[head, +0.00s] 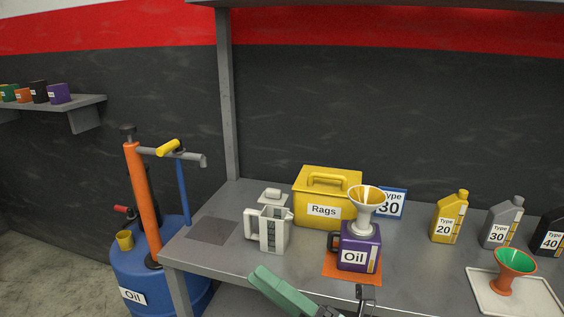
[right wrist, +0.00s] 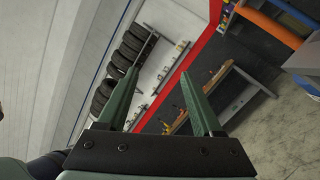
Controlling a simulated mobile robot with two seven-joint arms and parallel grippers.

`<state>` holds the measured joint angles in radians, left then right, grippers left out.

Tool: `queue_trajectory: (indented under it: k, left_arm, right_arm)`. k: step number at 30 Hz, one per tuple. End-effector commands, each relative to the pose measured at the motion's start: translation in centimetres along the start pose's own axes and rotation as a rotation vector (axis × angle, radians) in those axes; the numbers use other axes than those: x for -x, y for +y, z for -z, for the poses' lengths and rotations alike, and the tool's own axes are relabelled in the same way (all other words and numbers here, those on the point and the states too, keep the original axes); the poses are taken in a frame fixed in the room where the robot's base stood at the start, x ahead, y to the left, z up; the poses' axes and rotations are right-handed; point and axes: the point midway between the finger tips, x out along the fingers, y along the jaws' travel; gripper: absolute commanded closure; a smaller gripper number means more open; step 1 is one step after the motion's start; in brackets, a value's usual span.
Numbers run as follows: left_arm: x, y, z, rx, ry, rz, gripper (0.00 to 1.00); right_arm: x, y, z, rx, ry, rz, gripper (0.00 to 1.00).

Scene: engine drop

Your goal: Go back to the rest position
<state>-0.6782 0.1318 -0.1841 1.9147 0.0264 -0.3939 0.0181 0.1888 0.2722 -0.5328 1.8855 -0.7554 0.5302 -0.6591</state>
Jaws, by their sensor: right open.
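My right gripper (head: 287,291) shows at the bottom edge of the head view as a green part with a dark end, in front of the workbench (head: 225,262). Most of it is cut off by the frame. In the right wrist view my right gripper (right wrist: 158,76) has two green fingers spread apart, with nothing between them. My left gripper is in neither view. A purple Oil jug (head: 354,252) stands upright on an orange mat (head: 340,275), with a cream-and-yellow funnel (head: 366,206) upright on top.
On the bench are a grey-white jug (head: 273,230), a yellow Rags box (head: 310,190), several oil bottles (head: 447,222) and a green-orange funnel (head: 510,266) on a white tray (head: 535,300). A blue Oil drum (head: 175,265) with a pump stands left. Tyres (right wrist: 118,75) show in the right wrist view.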

Motion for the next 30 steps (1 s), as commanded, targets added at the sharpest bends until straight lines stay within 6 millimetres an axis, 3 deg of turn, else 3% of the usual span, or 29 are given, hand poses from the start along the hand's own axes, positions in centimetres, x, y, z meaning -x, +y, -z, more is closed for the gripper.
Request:
queue_trajectory:
  k: [4,8,12,15,18,21,24,30]
  left_arm:
    - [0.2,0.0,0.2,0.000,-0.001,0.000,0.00]
    - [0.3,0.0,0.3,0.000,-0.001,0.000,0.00]
    - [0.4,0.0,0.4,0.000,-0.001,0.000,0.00]
    - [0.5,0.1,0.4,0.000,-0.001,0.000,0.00]
    - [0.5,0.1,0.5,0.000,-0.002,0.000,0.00]
    - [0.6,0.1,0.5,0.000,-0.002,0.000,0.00]
    - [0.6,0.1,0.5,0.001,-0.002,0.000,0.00]
    - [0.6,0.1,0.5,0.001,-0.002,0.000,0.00]
  right_arm:
    - [7.1,-6.5,-2.7,-0.491,-0.406,0.158,0.32]
    - [15.3,-12.1,-2.0,-0.875,-0.754,0.273,0.32]
    - [24.3,-16.4,1.9,-1.215,-1.101,0.366,0.32]
    - [30.0,-18.0,5.7,-1.409,-1.327,0.413,0.32]
    - [34.3,-18.6,9.3,-1.551,-1.512,0.444,0.32]
    - [37.1,-18.7,11.9,-1.642,-1.640,0.461,0.32]
    - [38.5,-18.6,13.4,-1.688,-1.709,0.469,0.32]
    - [38.9,-18.6,13.8,-1.701,-1.730,0.471,0.32]
